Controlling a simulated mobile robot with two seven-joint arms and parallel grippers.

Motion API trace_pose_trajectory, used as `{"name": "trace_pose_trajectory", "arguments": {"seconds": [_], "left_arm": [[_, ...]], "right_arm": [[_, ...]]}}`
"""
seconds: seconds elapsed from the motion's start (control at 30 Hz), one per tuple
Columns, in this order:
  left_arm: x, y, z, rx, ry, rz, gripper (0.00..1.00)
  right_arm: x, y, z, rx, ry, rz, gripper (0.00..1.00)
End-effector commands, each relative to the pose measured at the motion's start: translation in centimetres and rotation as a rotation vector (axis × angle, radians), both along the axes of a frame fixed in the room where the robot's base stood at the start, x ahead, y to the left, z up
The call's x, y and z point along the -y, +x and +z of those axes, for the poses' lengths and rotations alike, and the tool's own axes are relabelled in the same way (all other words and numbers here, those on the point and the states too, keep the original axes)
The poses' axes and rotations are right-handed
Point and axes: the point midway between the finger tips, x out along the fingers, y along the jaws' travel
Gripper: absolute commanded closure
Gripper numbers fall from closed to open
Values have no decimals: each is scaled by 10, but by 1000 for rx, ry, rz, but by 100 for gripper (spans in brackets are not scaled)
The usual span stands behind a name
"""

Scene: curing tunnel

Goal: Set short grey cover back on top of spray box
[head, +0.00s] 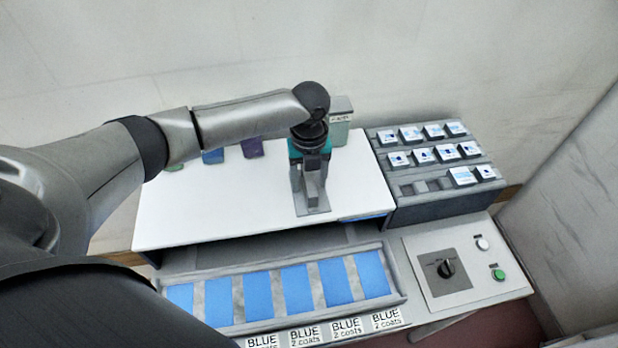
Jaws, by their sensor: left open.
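My left arm reaches in from the left, and its gripper (312,188) points down over the white top (225,205), open. A flat grey piece (314,211) shows at its fingers; I cannot tell whether it is the short grey cover or whether the fingers touch it. A grey-green box (341,128) with a grey top and a small label stands behind and to the right. I cannot tell for sure which is the spray box. My right gripper is out of view.
Purple (252,148), blue (212,156) and green (174,167) blocks stand along the back, partly behind my arm. A tiered rack (436,208) of labelled tiles is at right. A tray (393,272) with blue panels and a knob panel (446,270) lie in front. The white top's left side is clear.

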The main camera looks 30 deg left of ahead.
Motion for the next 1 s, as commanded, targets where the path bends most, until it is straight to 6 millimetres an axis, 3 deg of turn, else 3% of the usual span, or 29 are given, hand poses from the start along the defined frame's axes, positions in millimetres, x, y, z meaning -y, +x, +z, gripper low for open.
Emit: {"name": "trace_pose_trajectory", "arguments": {"seconds": [0.23,0.37,0.8,1.0], "left_arm": [[0,0,3,1,0,1,38],[0,1,19,2,-1,0,38],[0,1,119,4,-1,-1,38],[0,1,146,3,0,0,38]], "right_arm": [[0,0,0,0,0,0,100],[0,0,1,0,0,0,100],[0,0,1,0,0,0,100],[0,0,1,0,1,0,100]]}}
